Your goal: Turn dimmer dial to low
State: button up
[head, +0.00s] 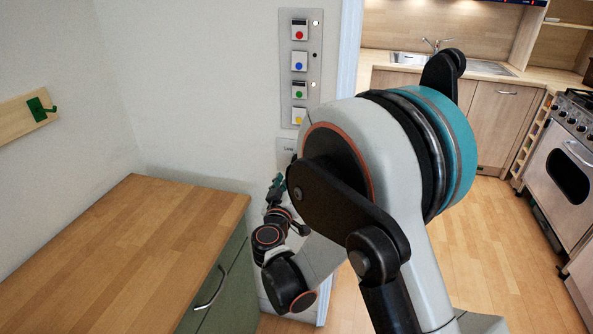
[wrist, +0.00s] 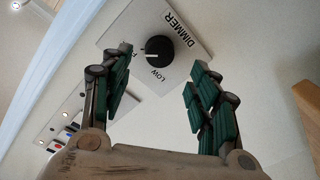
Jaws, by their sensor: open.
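The dimmer dial (wrist: 160,48) is a round black knob with a small white mark on its left side in the wrist view. It sits on a white plate (wrist: 193,50) lettered DIMMER and LOW; another label by the left finger is partly hidden. In the head view only part of the plate (head: 284,151) shows; my arm hides the dial. My gripper (wrist: 165,85) has its green-padded fingers apart, one on each side of the dial's line. It is empty, and I cannot tell whether a fingertip touches the plate. It also shows small in the head view (head: 275,186).
A panel of coloured switches (head: 299,82) is on the wall above the plate. A wooden-topped cabinet (head: 130,240) stands left of my gripper. A green hook (head: 40,109) is on the left wall. A doorway on the right opens to a kitchen with a range cooker (head: 565,165).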

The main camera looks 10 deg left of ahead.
jog(key=w+b, duration=0.1)
jog(key=w, duration=0.5)
jog(key=shift+d, duration=0.15)
jog(key=shift+w, duration=0.1)
jog(key=c, duration=1.1)
